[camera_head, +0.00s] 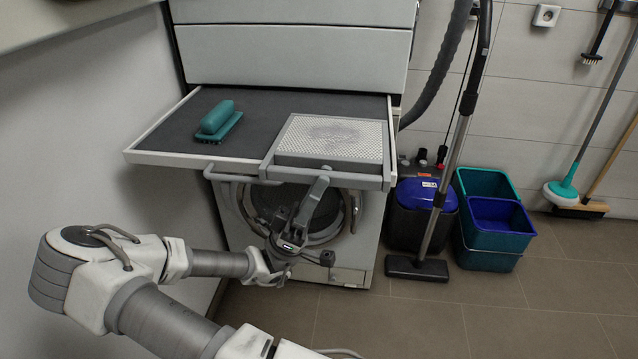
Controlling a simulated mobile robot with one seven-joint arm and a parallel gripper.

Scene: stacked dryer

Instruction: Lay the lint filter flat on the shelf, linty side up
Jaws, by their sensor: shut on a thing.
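The lint filter (362,138) is a white mesh panel in a grey frame. It lies over the right front part of the dark pull-out shelf (262,112), and its grey front bar reaches the shelf's front edge. A grey patch of lint shows on its upward face. It looks about level, but I cannot tell whether its whole underside touches the shelf. My gripper (321,183) comes up from below in front of the shelf. It is shut on the filter's front edge. The exact contact of the fingers is hard to see.
A teal brush (218,121) rests on the shelf's left part, apart from the filter. The dryer (295,53) rises behind the shelf and a round-doored washer (348,262) stands below.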

